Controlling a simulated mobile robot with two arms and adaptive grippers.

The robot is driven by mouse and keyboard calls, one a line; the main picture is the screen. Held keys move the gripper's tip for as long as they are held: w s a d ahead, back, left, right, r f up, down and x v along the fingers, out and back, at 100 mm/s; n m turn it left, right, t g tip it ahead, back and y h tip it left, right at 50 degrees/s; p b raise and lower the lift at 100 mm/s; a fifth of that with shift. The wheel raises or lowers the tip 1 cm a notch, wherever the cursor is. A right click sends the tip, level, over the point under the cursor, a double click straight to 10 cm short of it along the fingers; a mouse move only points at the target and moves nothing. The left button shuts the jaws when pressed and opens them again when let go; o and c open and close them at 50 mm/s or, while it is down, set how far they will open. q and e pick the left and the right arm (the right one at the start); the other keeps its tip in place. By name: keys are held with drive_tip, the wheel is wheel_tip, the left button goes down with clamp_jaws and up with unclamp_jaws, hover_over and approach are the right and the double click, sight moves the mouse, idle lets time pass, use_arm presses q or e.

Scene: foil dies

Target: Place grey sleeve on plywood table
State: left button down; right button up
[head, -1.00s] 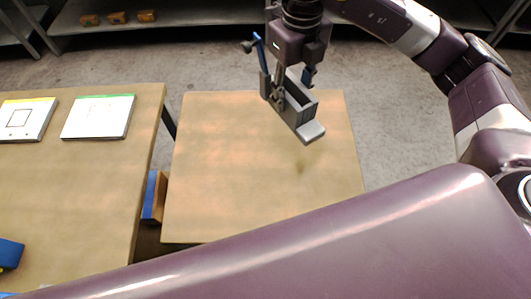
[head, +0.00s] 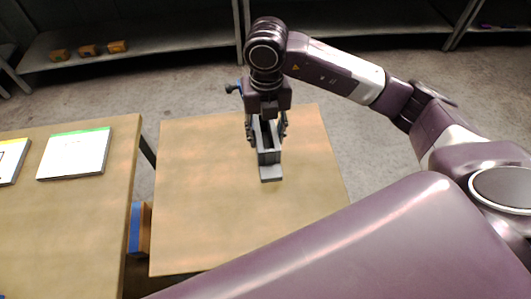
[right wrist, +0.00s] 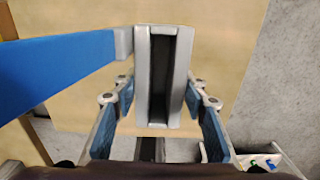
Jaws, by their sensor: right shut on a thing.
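The grey sleeve (head: 270,157) is a narrow open channel with a flat foot. It is over the far middle part of a bare plywood-coloured table (head: 215,225); I cannot tell whether it touches the top. My right gripper (head: 266,131) is shut on the sleeve from above. In the right wrist view the sleeve (right wrist: 180,75) is between the two blue-padded fingers (right wrist: 165,115), its dark slot facing the camera. A blue bar (right wrist: 60,70) with a grey end reaches the sleeve's left side in that view. My left gripper is not in view.
A second wooden table (head: 65,220) on the left carries a white, green-edged panel (head: 75,154). A blue-faced wooden block (head: 140,230) is in the gap between the tables. A shelf (head: 150,45) with several small orange-brown pieces stands behind. The near tabletop is clear.

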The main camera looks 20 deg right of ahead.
wheel_tip(320, 180, down, 8)
drive_tip(key=shift+f+p, duration=0.2)
drive_tip(key=shift+p, duration=0.45)
drive_tip(key=shift+f, duration=0.3)
drive_tip(key=shift+f, duration=0.15)
drive_tip(key=o, duration=1.4)
drive_tip(key=shift+c, duration=0.2)
